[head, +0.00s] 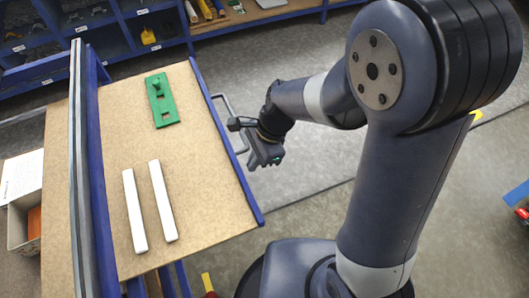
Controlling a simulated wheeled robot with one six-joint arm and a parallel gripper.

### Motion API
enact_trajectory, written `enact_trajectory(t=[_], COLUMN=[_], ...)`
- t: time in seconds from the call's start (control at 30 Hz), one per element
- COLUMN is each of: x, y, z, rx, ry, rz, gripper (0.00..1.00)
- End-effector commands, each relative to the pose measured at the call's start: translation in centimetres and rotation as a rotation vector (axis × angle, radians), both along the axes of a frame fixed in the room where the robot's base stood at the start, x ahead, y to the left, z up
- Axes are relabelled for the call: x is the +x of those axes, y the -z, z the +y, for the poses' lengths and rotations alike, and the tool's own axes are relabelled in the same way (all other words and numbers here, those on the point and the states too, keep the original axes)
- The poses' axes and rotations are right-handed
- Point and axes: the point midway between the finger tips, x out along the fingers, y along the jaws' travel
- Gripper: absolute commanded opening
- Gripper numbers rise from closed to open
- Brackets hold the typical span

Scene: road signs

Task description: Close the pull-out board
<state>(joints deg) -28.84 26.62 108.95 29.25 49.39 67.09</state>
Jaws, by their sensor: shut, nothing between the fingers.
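The pull-out board (195,130) is a tan wooden panel with a blue front edge, and it stands out from under the blue and grey rail (90,180). A grey metal handle (227,108) is fixed along its blue edge. My gripper (264,160) is shut and empty, on the outer side of the blue edge, close to the lower end of the handle. I cannot tell whether it touches the handle. A green plate with a knob (162,102) and two white bars (135,212) (162,202) lie on the board.
Blue shelves (120,30) with bins and a lower wooden shelf stand at the back. A box (24,225) and a white sheet (22,176) are at the far left. Grey floor (300,215) lies open right of the board. Blue and red objects (518,200) are at the right edge.

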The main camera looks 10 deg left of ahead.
Motion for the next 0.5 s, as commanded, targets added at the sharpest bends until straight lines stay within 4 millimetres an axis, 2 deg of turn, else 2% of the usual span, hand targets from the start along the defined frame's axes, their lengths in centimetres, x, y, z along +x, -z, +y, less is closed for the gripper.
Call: enact_trajectory(t=[0.17, 0.5], x=[-0.50, -0.54], y=[0.00, 0.00], z=[0.80, 0.88], rx=[0.000, 0.000], ry=[0.000, 0.001], rz=[0.000, 0.000], gripper=[0.00, 0.00])
